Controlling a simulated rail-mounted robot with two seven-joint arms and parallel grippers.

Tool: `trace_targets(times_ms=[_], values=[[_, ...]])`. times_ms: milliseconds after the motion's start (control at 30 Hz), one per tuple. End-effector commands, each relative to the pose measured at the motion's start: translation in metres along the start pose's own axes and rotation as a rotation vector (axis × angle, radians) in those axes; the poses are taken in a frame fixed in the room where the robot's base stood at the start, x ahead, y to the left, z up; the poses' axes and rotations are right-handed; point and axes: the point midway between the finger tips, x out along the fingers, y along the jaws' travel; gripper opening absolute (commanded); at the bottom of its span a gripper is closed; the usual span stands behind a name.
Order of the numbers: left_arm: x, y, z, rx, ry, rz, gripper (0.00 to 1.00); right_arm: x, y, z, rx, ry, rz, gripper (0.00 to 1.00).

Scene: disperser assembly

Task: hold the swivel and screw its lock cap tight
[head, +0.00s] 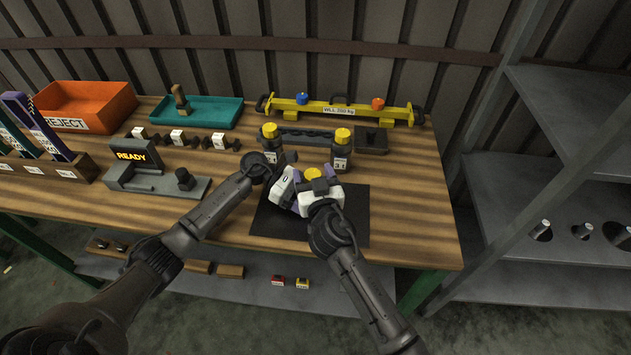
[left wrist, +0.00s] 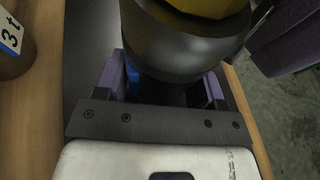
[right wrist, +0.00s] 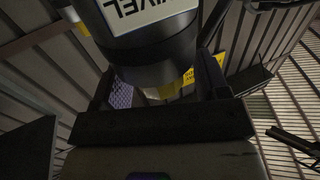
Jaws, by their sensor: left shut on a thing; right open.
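The swivel is a dark round body with a yellow top (head: 313,173), held above the black mat (head: 270,222). In the left wrist view its dark body (left wrist: 185,45) sits between the purple-padded fingers of my left gripper (left wrist: 165,85), which is shut on it. In the right wrist view the dark body bears a white label ending in "IVEL" (right wrist: 150,12), upside down. My right gripper (right wrist: 158,88) is open, with its fingers either side of that body. I cannot clearly tell the lock cap from the body or see its thread.
Two yellow-capped cylinders (head: 342,150) stand behind the grippers, one marked "3 t". A READY fixture (head: 132,156), a teal tray (head: 215,113) and an orange REJECT bin (head: 85,100) are to the left. A yellow lifting beam (head: 345,109) lies at the back. The table's right end is clear.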

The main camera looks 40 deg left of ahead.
Motion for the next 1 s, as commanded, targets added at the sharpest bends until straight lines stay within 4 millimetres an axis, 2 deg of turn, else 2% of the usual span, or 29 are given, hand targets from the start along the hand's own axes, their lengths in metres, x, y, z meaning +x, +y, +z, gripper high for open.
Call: trace_targets(times_ms=[267, 700, 1000], values=[[0.000, 0.000, 0.000, 0.000, 0.001, 0.001, 0.23, -0.024, 0.001, 0.001, 0.001, 0.000, 0.000, 0.68], [0.000, 0.000, 0.000, -0.001, 0.000, 0.001, 0.23, -0.092, 0.000, 0.001, 0.002, 0.000, -0.001, 0.68], [0.000, 0.000, 0.000, -0.001, 0.000, 0.000, 0.23, -0.116, 0.000, 0.000, 0.001, 0.001, 0.000, 0.68]])
